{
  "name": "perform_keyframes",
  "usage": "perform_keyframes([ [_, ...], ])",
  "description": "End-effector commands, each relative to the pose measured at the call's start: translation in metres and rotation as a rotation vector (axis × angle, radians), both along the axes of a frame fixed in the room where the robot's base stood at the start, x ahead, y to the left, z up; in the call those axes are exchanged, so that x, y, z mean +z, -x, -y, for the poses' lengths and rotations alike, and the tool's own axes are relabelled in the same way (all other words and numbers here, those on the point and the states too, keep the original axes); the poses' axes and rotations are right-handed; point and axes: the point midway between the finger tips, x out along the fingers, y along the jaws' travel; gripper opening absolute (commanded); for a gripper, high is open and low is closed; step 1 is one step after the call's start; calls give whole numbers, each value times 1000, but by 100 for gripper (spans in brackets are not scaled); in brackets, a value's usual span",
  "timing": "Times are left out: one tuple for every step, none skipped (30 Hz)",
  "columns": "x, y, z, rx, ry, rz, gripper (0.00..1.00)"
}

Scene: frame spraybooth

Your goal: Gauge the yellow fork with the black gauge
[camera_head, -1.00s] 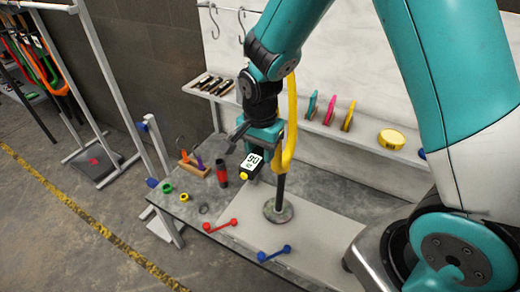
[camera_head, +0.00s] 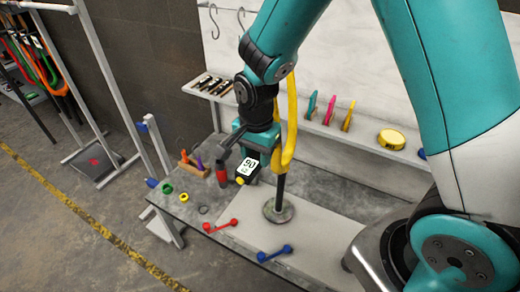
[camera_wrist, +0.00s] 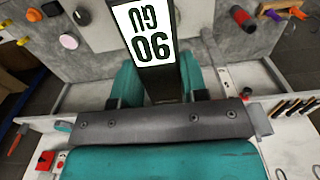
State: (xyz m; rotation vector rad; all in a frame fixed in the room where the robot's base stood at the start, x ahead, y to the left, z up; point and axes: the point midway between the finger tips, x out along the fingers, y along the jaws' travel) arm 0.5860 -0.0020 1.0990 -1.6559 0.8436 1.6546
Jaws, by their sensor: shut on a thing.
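My gripper (camera_head: 254,146) is shut on the black gauge (camera_head: 249,165) and holds it above the workbench. The gauge has a white display reading 90 and a small yellow part at its lower end. In the wrist view the gauge (camera_wrist: 148,38) stands between my two teal fingers, with its display upside down. The yellow fork (camera_head: 291,125) is upright on a dark post, just right of my gripper in the head view. The gauge is left of the fork's lower end; I cannot tell whether they touch. I cannot make out the fork in the wrist view.
The post's round base (camera_head: 279,210) stands on the bench. A red handle (camera_head: 220,226), a blue handle (camera_head: 274,253) and several rings lie near the front edge. A red-and-black cylinder (camera_head: 222,174) is close left of my gripper. A shelf (camera_head: 360,139) runs behind with a yellow disc (camera_head: 391,139).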

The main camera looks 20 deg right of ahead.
Motion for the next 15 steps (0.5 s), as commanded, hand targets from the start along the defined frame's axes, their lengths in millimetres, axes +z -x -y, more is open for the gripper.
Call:
perform_keyframes([
  [0,3,-4,2,0,0,8],
  [0,4,-6,2,0,0,8],
  [0,6,-9,2,0,0,8],
  [0,8,-11,3,0,0,8],
  [0,9,-13,3,0,0,8],
  [0,11,-16,2,0,0,8],
  [0,13,-18,2,0,0,8],
  [0,14,-20,3,1,-1,8],
  [0,16,-22,3,1,-1,8],
  [0,18,-24,2,1,-1,8],
  [0,19,-27,2,1,-1,8],
  [0,21,-29,3,0,0,8],
  [0,23,-31,3,0,0,8],
  [0,24,-33,2,0,0,8],
  [0,26,-36,2,-1,1,8],
])
